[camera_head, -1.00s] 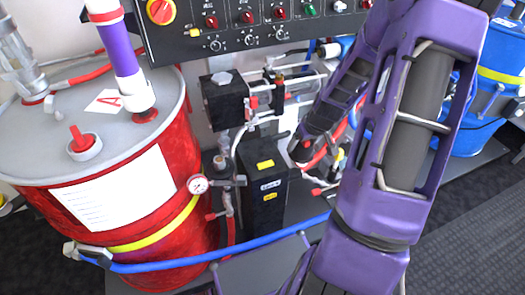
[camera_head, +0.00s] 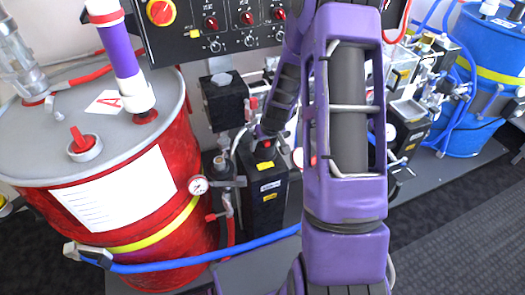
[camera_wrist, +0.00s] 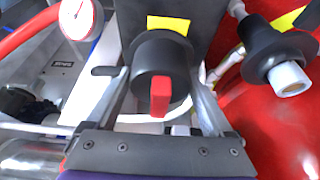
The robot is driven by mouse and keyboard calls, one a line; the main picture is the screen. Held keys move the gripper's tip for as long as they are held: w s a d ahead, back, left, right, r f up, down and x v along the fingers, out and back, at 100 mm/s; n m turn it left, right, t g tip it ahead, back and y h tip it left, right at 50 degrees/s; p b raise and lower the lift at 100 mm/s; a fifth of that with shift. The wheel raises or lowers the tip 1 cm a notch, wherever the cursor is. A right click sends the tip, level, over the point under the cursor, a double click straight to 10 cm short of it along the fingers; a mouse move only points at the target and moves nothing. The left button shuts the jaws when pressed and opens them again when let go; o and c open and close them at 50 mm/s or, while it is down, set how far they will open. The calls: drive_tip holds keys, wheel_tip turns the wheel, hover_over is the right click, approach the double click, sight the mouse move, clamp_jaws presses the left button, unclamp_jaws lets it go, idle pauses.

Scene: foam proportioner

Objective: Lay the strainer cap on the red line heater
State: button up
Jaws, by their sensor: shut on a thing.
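My gripper (camera_wrist: 160,78) is shut on the strainer cap (camera_wrist: 153,55), a round black cap with a red tab facing the wrist camera. One finger is on each side of it. The red line heater (camera_head: 264,207) is a black upright box with yellow labels, beside the red drum in the head view. In the wrist view a black face with a yellow label, apparently the heater (camera_wrist: 205,18), lies behind the cap. In the head view my arm comes down to the heater's top and largely hides the gripper. I cannot tell whether the cap touches the heater.
The red drum (camera_head: 190,225) stands left, with a pressure gauge (camera_head: 198,185) and fittings between it and the heater. A blue hose (camera_head: 200,261) crosses in front. The control panel (camera_head: 225,30) is above. A blue drum (camera_head: 485,70) and blue-line equipment (camera_head: 410,110) stand right.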

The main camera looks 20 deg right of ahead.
sight(262, 151)
drive_tip(key=f, duration=0.3)
drive_tip(key=shift+w+a+f, duration=0.25)
drive_tip(key=shift+a+f, duration=0.05)
drive_tip(key=shift+f+b, duration=0.25)
drive_tip(key=shift+b, duration=0.2)
drive_tip(key=o, duration=1.3)
drive_tip(key=shift+r, duration=0.1)
drive_tip(key=shift+c, duration=0.2)
drive_tip(key=shift+s+r+p, duration=0.15)
drive_tip(key=shift+r+p, duration=0.25)
drive_tip(key=shift+r, duration=0.2)
drive_tip(key=p+v, duration=0.1)
drive_tip(key=v, duration=1)
drive_tip(key=shift+r, duration=0.1)
